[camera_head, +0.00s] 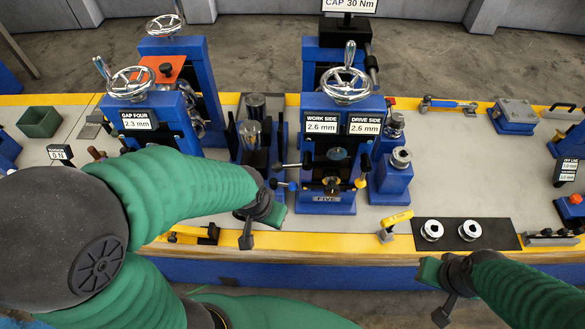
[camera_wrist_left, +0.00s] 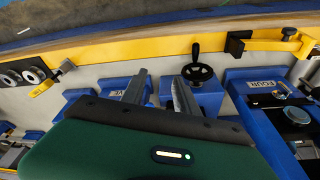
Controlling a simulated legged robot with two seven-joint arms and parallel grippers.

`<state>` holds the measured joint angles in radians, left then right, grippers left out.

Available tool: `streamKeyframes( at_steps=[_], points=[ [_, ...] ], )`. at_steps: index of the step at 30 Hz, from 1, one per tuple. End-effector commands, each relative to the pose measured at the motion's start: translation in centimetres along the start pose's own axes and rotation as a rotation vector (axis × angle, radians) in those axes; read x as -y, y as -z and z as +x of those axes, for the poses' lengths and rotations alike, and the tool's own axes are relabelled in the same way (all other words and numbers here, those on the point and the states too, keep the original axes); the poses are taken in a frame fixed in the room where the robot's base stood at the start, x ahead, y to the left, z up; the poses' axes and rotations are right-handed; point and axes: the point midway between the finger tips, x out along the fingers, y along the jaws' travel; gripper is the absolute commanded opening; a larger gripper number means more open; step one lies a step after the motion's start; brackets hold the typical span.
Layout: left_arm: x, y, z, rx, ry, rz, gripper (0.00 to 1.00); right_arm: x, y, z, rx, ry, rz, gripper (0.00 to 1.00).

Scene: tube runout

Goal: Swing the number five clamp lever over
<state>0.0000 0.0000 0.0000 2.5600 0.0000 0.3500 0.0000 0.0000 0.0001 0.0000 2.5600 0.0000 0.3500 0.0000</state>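The stand marked FIVE (camera_head: 326,198) is a blue frame at the middle of the bench in the head view. A lever with a yellow end (camera_head: 361,182) sits at its right side, and a dark lever (camera_head: 291,165) reaches out at its left. I cannot tell which is the clamp lever. The FIVE plate (camera_wrist_left: 116,94) shows beyond my fingers in the left wrist view. My left gripper (camera_wrist_left: 160,88) has its two fingers apart with nothing between them; in the head view it is left of the stand. My right gripper (camera_head: 440,293) is off the bench's front edge, its finger gap unclear.
A chrome handwheel (camera_head: 346,86) tops the number five stand. A dark handwheel (camera_wrist_left: 198,72) is near my left fingers. A yellow-handled piece (camera_head: 396,219) and a black mat (camera_head: 466,236) with two metal rings lie to the right. Grey bench top is clear around (camera_head: 450,170).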

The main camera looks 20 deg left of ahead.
Motion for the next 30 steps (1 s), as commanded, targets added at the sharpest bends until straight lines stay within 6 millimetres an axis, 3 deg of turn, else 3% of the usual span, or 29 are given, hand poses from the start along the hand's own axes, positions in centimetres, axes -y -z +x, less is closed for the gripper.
streamKeyframes(
  at_steps=[2,6,8,10,14,21,27,28,30],
  points=[
    [0.0,0.0,0.0,0.000,0.000,0.000,0.36,0.0,0.0,0.0,0.000,0.000,0.000,0.00],
    [0.1,0.2,-0.7,0.004,-0.003,-0.061,0.19,0.0,0.2,-0.8,0.000,0.000,0.000,0.00],
    [0.4,0.6,-1.8,0.013,-0.008,-0.174,0.12,0.0,0.5,-2.0,0.000,0.000,0.000,0.00],
    [0.8,1.1,-3.6,0.029,-0.018,-0.396,0.02,0.0,0.9,-4.0,0.000,0.000,0.000,0.00],
    [1.8,2.6,-7.7,0.078,-0.039,-0.995,0.00,0.0,2.0,-8.6,0.000,0.000,0.000,0.00],
    [3.9,6.2,-14.7,0.215,-0.061,-2.201,0.00,0.0,3.9,-16.5,0.000,0.000,0.000,0.00],
    [6.0,9.4,-19.4,0.378,-0.061,-3.072,0.00,0.0,5.1,-21.8,0.000,0.000,0.000,0.00],
    [6.3,9.8,-19.9,-0.391,0.057,3.065,0.00,0.0,5.2,-22.2,0.000,0.000,0.000,0.00],
    [6.8,10.5,-20.6,-0.391,0.048,2.883,0.00,0.0,5.4,-23.0,0.000,0.000,0.000,0.00]
  ],
)
